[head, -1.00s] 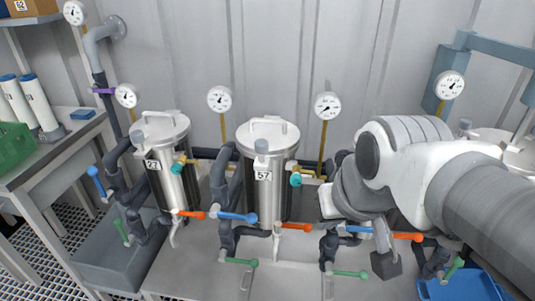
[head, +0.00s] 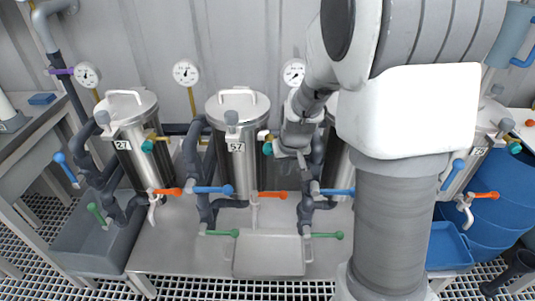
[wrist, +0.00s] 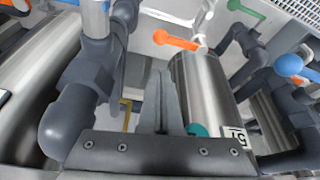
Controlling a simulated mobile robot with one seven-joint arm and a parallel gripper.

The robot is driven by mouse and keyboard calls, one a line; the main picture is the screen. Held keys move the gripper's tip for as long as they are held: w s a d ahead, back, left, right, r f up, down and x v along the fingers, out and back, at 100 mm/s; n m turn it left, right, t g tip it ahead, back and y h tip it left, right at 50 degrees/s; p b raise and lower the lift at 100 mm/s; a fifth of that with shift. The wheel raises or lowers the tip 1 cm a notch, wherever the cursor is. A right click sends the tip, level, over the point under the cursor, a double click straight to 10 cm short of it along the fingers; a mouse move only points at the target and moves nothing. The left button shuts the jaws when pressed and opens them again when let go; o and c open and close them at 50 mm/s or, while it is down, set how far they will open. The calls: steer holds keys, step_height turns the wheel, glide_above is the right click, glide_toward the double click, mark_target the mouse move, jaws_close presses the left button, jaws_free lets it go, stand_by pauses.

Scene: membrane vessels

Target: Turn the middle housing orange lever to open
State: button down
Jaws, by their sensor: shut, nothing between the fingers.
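The steel housing labelled 57 (head: 236,170) stands between the housing labelled 27 and one partly hidden behind my arm. Its orange lever (head: 272,194) sits low in front and points right, roughly level. In the wrist view the lever (wrist: 176,40) shows beyond the lower end of housing 57 (wrist: 205,85), apart from my fingers. My gripper (head: 287,150) is at the right side of housing 57, above the lever and close to a teal knob (head: 267,148). In the wrist view my fingers (wrist: 160,85) are together and empty.
Blue-handled levers (head: 212,189) and green-handled levers (head: 222,233) flank the housing on dark pipes. Housing 27 (head: 135,150) has its own orange lever (head: 168,191). A shallow tray (head: 268,255) lies below on the steel bench. A gauge (head: 293,72) stands behind my gripper.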

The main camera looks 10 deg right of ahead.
mark_target(269, 195)
steer(key=b+x, duration=0.3)
steer(key=x, duration=0.7)
